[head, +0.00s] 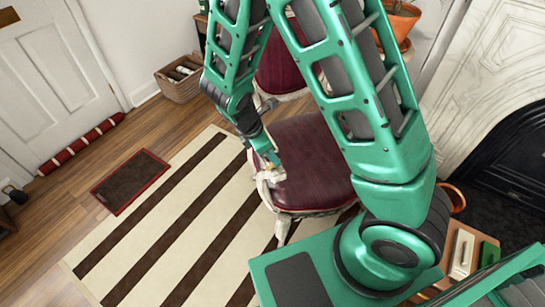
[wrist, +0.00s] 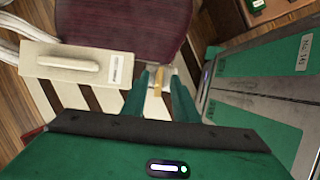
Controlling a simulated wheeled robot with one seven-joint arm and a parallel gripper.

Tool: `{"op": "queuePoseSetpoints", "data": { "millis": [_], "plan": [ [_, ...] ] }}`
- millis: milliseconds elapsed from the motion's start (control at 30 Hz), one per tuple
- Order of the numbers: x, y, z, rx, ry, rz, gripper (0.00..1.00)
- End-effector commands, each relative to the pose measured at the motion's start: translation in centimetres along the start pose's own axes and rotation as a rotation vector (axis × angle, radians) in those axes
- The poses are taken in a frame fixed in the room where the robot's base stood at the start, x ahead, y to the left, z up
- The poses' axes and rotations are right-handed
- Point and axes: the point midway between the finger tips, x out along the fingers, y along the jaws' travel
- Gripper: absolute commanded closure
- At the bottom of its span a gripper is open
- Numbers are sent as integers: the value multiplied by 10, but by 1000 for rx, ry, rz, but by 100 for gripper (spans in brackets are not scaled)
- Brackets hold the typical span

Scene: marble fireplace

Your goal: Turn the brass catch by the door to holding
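My gripper (head: 270,167) hangs by the left edge of the burgundy chair seat in the head view. In the wrist view my gripper (wrist: 160,86) points away with its two green fingers apart. A thin brass-coloured piece (wrist: 158,82) shows between the fingers; a narrow gap seems to remain beside it, and whether it is touched is unclear. I cannot tell whether this piece is the catch. A white door (head: 52,80) stands at the far left in the head view; no brass catch can be made out beside it.
The burgundy chair (head: 315,165) stands on a striped rug (head: 165,225). A cream block with a raised bar and a label (wrist: 80,66) lies left of my fingers. A basket (head: 180,78) and a dark mat (head: 130,181) lie near the door. A black fireplace opening (head: 510,160) is right.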

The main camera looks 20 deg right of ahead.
Motion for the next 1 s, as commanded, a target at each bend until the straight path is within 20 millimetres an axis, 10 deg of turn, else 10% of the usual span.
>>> {"op": "queuePoseSetpoints", "data": {
  "millis": [567, 700, 1000],
  "plan": [
    [23, 0, 0, 1, 1, 0, 73],
    [23, 0, 0, 1, 1, 1, 100],
    [23, 1, 0, 13, 1, -3, 100]
  ]
}}
